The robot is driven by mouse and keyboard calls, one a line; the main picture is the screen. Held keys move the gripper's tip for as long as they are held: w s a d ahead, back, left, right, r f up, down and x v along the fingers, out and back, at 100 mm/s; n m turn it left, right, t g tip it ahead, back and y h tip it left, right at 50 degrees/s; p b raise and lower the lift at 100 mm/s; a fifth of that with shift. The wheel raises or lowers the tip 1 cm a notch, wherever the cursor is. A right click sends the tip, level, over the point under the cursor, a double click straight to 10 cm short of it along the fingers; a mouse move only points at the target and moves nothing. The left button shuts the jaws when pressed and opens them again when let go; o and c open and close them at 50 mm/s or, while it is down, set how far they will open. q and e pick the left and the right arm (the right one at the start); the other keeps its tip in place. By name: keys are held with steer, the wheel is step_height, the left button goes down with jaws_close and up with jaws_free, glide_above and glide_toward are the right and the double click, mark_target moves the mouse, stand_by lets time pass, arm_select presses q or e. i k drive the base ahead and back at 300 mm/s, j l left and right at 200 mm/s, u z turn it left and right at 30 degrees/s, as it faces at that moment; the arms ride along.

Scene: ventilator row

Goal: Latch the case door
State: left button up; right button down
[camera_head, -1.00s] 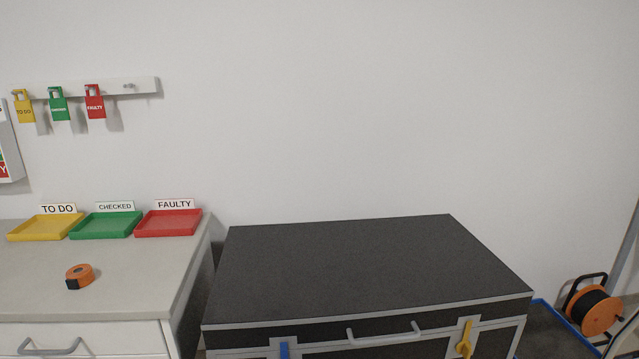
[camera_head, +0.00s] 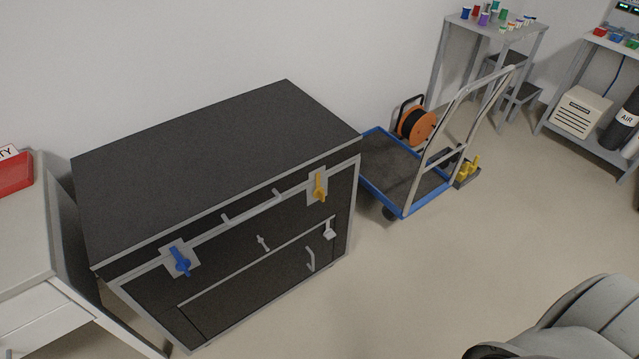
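A large dark case (camera_head: 220,160) with pale metal edges stands on the floor against the wall. Its front has a blue latch (camera_head: 180,260) at the upper left and a yellow latch (camera_head: 319,187) at the upper right, with a bar handle between them. Below is a front door panel (camera_head: 265,270) with a pale strip along its top, a small catch (camera_head: 263,242) above it, a grey handle (camera_head: 310,258) and a pale fitting (camera_head: 329,230) at its right. I cannot tell whether the door is fully closed. Neither gripper is in view.
A blue-edged trolley (camera_head: 400,180) with a cable reel (camera_head: 416,126) by it stands right of the case. A white cabinet (camera_head: 30,250) with a red tray (camera_head: 12,172) is close on the left. A pale rounded shape (camera_head: 575,325) fills the lower right corner. Floor before the case is clear.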

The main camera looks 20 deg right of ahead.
mark_target(329, 234)
steer(key=z, duration=0.85)
